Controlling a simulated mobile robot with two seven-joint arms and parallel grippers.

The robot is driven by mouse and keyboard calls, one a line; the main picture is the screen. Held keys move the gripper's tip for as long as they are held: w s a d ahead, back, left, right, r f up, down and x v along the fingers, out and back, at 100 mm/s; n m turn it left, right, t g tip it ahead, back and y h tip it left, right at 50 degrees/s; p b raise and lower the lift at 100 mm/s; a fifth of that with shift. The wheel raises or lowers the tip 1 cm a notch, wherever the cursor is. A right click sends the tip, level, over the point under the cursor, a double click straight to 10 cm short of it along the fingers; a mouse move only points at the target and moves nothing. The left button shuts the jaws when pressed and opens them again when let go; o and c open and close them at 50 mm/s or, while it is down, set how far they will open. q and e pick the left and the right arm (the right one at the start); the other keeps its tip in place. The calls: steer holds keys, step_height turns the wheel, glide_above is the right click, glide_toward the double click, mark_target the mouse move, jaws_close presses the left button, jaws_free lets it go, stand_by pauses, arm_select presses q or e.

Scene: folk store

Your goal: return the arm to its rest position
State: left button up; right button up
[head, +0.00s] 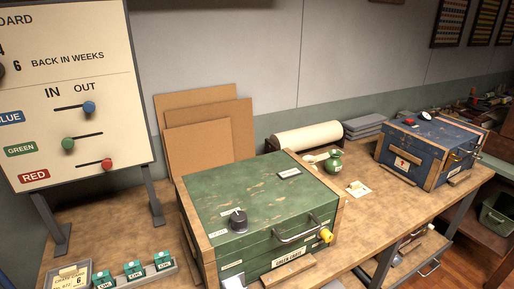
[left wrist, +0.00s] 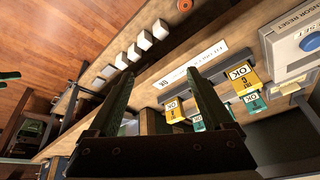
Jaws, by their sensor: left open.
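My left gripper (left wrist: 158,75) shows in the left wrist view. Its two dark fingers stand wide apart, with nothing held between them. In the picture, the right finger overlaps a rail of yellow and green tags marked OK (left wrist: 237,75); I cannot tell how far the finger is from them.
The head view shows a green chest (head: 262,205), a blue chest (head: 428,150), a slider board (head: 75,95) and a tray of green blocks (head: 172,268) on the bench. The wrist view shows a SET button box (left wrist: 295,45) and white cubes (left wrist: 134,52).

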arm_select(q)
steer(key=s+d+f+g, duration=0.1)
steer(key=s+f, duration=0.1)
steer(key=s, duration=0.2)
steer(key=w+d+f+t+h, duration=0.1)
steer(key=w+d+f+t, duration=0.1)
steer(key=f, duration=0.3)
steer(key=w+d+f+t+h, duration=0.1)
steer(key=w+d+f+t, duration=0.1)
steer(key=f, duration=0.3)
steer(key=shift+w+d+f+t+h, duration=0.2)
steer(key=shift+w+f+t+h, duration=0.1)
steer(key=shift+w+t, duration=0.3)
steer(key=shift+s, duration=0.1)
